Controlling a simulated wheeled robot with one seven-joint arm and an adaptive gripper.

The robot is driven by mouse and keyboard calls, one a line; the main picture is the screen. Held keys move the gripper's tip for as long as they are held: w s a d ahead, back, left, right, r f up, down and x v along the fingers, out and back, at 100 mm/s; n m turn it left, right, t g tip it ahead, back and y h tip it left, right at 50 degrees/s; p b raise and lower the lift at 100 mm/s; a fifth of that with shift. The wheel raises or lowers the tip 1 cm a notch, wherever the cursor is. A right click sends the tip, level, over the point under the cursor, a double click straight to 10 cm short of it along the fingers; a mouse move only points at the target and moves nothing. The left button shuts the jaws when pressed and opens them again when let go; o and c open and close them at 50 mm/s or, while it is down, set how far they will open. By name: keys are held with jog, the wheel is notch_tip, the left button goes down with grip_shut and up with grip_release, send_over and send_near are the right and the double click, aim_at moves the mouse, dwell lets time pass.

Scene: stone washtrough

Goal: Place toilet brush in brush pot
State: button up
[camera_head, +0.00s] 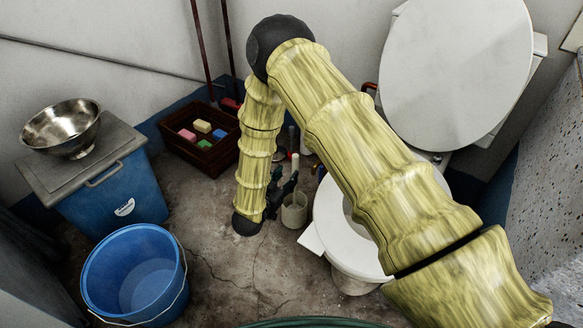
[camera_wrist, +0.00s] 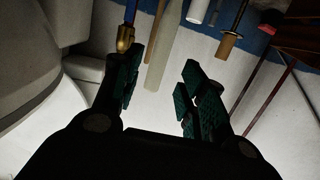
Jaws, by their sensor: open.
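The brush pot (camera_head: 294,214), a small grey-green cylinder, stands on the floor just left of the toilet. A pale upright stick (camera_head: 295,164), which looks like the toilet brush's handle, rises above it and appears to stand in the pot. The brush head is not visible. My gripper (camera_head: 289,186) is dark and low beside the pot, close to the stick. In the wrist view my gripper (camera_wrist: 162,76) is open, its fingers apart. A long pale stick (camera_wrist: 163,52) shows between and beyond the fingertips; I cannot tell whether either finger touches it.
The white toilet (camera_head: 340,250) is close on the right, its lid (camera_head: 457,65) raised. A brown crate (camera_head: 190,155) with coloured blocks stands behind left. A blue bucket (camera_head: 100,285) and a blue bin (camera_head: 115,195) bearing a metal bowl (camera_head: 62,127) are left. Several sticks stand behind the pot.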

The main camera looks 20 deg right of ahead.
jog(key=shift+p+v, duration=0.55)
jog(key=shift+v, duration=1.95)
jog(key=shift+c, duration=0.4)
